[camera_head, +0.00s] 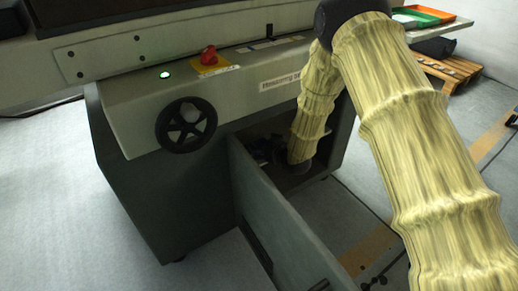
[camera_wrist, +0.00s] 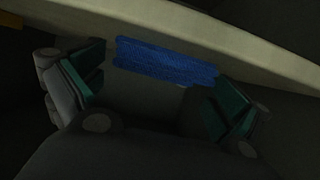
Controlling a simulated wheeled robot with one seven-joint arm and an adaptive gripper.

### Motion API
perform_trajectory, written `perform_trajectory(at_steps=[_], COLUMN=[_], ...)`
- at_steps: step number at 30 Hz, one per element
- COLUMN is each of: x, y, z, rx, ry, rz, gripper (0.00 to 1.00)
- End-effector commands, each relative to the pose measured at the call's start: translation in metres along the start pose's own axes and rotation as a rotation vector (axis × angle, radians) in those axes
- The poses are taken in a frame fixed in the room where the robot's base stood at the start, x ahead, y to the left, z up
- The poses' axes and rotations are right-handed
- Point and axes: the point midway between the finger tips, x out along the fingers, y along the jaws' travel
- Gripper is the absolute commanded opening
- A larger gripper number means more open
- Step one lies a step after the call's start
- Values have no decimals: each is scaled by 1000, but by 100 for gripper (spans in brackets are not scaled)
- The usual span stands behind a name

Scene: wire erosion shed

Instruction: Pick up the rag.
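A blue rag (camera_wrist: 165,60) lies in the dark space ahead of my gripper in the wrist view. My gripper (camera_wrist: 155,95) is open, with its green-padded fingers wide apart on the left and right. The rag appears beyond the fingertips, between them in the picture; no contact shows. In the head view my yellow-sleeved arm reaches down into the open cabinet, and my gripper (camera_head: 268,148) is a dark shape inside it. The rag cannot be made out in the head view.
The grey machine (camera_head: 150,190) has a handwheel (camera_head: 187,125) and a red knob (camera_head: 209,56) on its front. Its open cabinet door (camera_head: 275,215) juts toward me, left of my arm. A pale edge (camera_wrist: 220,35) crosses the wrist view. An orange tray (camera_head: 425,14) is at upper right.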

Motion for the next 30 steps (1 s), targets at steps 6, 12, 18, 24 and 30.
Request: perform_trajectory(at_steps=[6,12,18,24,30], x=[0,0,-1,-9,-28], y=[0,0,0,0,-5], z=[0,0,-3,-21,-31], rx=[0,0,0,0,4], ry=[0,0,0,1,-4], rz=[0,0,0,0,-1], gripper=[62,59,59,59,59])
